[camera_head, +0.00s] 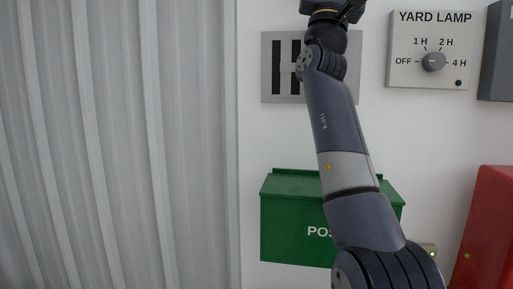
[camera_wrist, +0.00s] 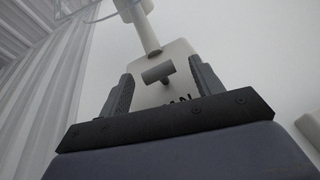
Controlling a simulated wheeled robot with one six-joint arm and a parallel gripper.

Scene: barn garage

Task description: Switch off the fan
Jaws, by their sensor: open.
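In the wrist view a cream switch plate (camera_wrist: 146,97) is on the white wall, with lettering partly hidden that seems to end in "AN". A grey T-shaped knob or toggle (camera_wrist: 157,74) sits on it. My gripper (camera_wrist: 161,69) is open, with one finger on each side of the toggle in the picture; whether they touch it I cannot tell. In the head view my gripper (camera_head: 336,10) is cut off at the top edge, and the switch plate is out of that view.
A white pipe (camera_wrist: 146,35) rises from the plate. In the head view are a slotted grey panel (camera_head: 270,87), a yard lamp dial (camera_head: 433,62), a green post box (camera_head: 285,222) and a red object (camera_head: 490,230). Corrugated sheeting (camera_head: 120,140) covers the left.

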